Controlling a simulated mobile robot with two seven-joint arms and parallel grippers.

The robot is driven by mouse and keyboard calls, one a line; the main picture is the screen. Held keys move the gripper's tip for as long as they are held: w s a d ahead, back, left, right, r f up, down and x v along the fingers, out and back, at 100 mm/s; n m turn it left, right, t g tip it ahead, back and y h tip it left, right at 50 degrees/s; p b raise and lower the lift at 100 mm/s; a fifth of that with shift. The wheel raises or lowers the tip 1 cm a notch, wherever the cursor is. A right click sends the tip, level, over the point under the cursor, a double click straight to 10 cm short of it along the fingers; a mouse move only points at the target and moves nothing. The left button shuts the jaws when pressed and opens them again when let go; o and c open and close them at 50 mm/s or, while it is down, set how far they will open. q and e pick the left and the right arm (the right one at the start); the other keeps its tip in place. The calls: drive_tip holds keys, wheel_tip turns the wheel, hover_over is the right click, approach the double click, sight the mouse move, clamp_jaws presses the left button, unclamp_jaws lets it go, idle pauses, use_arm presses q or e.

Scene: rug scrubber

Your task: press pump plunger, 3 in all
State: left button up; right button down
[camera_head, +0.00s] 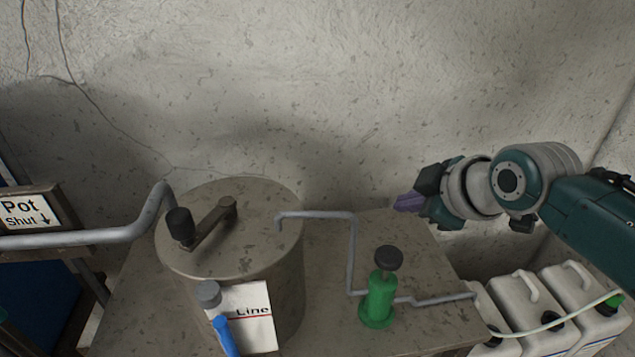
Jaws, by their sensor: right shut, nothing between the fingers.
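The green pump (377,301) stands upright on the table to the right of the metal pot. Its dark round plunger knob (389,258) sits on a short stem above the green body. My right gripper (398,203) comes in from the right with its purple fingertips pointing left. It is shut and empty, above and slightly right of the plunger and apart from it. My left gripper is not in view.
A metal pot (262,262) with a crank handle (207,224) stands on the table (440,315), linked to the pump by a thin pipe (353,255). A "Line" card (245,325) and blue-handled valve (222,328) are in front. White jugs (510,297) stand right; a "Pot Shut" sign (22,212) is left.

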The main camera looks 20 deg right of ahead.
drive_tip(key=shift+f, duration=0.1)
drive_tip(key=b, duration=0.8)
hover_over(394, 259)
wheel_tip(394, 259, down, 8)
drive_tip(key=shift+r, duration=0.2)
drive_tip(key=shift+f, duration=0.5)
drive_tip(key=shift+f+b, duration=0.1)
drive_tip(key=shift+b, duration=0.2)
idle(0.7)
drive_tip(key=shift+f, duration=0.3)
